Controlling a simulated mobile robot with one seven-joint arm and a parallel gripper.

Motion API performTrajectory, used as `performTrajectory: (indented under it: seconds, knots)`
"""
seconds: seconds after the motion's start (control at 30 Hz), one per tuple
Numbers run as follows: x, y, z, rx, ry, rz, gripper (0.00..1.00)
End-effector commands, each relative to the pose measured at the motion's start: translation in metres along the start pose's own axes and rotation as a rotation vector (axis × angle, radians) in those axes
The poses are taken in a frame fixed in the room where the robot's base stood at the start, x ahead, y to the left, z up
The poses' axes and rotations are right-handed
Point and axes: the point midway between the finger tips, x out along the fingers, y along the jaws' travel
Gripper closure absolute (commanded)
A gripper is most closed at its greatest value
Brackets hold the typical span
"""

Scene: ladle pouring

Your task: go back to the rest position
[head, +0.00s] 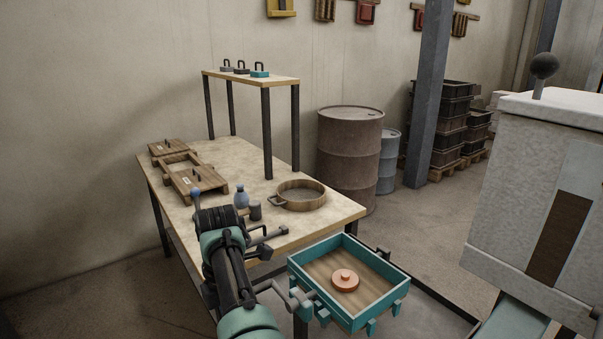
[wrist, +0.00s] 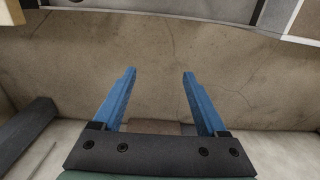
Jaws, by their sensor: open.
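My gripper (wrist: 160,72) is open in the wrist view. Its two blue fingers stand wide apart with nothing between them. A bare tan wall-like surface fills most of the view beyond them. In the head view, my arm reaches up from the bottom over the near side of the table (head: 335,212). The other finger is not clear there.
A raised shelf (head: 285,80) holds small weights. A teal tray (head: 388,262) with an orange disc (head: 345,280) is right of my arm. Barrels (head: 350,150) stand behind.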

Motion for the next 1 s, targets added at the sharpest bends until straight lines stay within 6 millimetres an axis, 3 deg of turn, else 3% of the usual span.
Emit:
performTrajectory:
  seconds: [0.27,0.47,0.63,0.77,0.87,1.0]
  knots:
    - [-0.034,0.052,-0.025,0.111,-0.011,0.252,0.25]
    - [-0.091,0.094,-0.044,0.265,0.031,0.534,0.25]
    - [-0.179,0.116,-0.052,0.47,0.144,0.869,0.25]
    - [-0.259,0.109,-0.046,0.638,0.274,1.132,0.25]
    - [-0.323,0.087,-0.036,0.759,0.394,1.335,0.25]
    - [-0.41,0.032,-0.019,0.903,0.588,1.616,0.25]
